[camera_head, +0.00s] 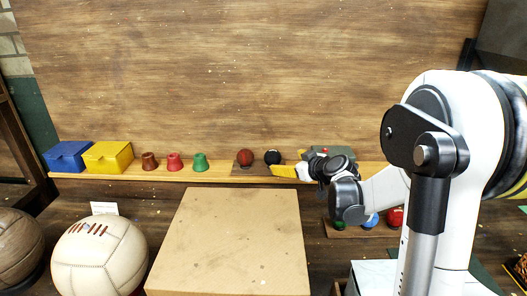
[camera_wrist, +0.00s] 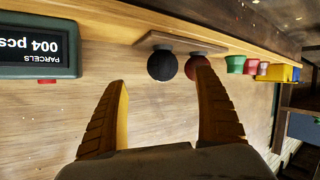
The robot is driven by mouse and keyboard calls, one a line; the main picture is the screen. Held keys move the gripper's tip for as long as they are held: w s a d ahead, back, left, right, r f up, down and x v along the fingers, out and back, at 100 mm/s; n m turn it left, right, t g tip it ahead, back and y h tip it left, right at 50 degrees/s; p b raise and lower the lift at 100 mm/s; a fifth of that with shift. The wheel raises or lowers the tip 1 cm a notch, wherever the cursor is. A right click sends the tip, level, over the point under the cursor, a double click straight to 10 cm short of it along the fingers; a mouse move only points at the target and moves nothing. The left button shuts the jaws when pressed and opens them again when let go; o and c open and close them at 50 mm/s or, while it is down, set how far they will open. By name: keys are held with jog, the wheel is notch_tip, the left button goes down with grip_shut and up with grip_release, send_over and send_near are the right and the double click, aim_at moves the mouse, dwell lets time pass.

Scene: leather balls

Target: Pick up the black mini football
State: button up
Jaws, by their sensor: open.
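The black mini football (camera_head: 272,157) sits on a small plate on the wooden shelf, just right of a reddish-brown ball (camera_head: 245,157). In the wrist view the black ball (camera_wrist: 162,66) lies ahead of the gap between my fingers, with the reddish ball (camera_wrist: 197,68) close beside it, partly behind the right fingertip. My gripper (camera_wrist: 163,82) is open and empty, its two yellow fingers apart. In the head view my gripper (camera_head: 284,169) is just right of the black ball, at about shelf height. Contact with the ball cannot be made out.
Right of the balls, a grey-green counter box (camera_wrist: 38,50) reading "PARCELS 004 pcs" stands on the shelf. Green, red and brown cups (camera_head: 174,162), a yellow box (camera_head: 108,156) and a blue box (camera_head: 67,156) line its left. A large cardboard-coloured box (camera_head: 232,240) stands in front.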

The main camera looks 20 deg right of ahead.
aim_at(278, 161)
jog(key=b+x, duration=0.1)
jog(key=x, duration=0.3)
jog(key=shift+w+a+f, duration=0.1)
jog(key=shift+w+f, duration=0.05)
jog(key=shift+f, duration=0.1)
jog(key=b+x, duration=0.1)
jog(key=x, duration=0.4)
jog(key=shift+w+a+f, duration=0.1)
jog(key=shift+w+a, duration=0.1)
jog(key=shift+w, duration=0.2)
jog(key=c, duration=1.3)
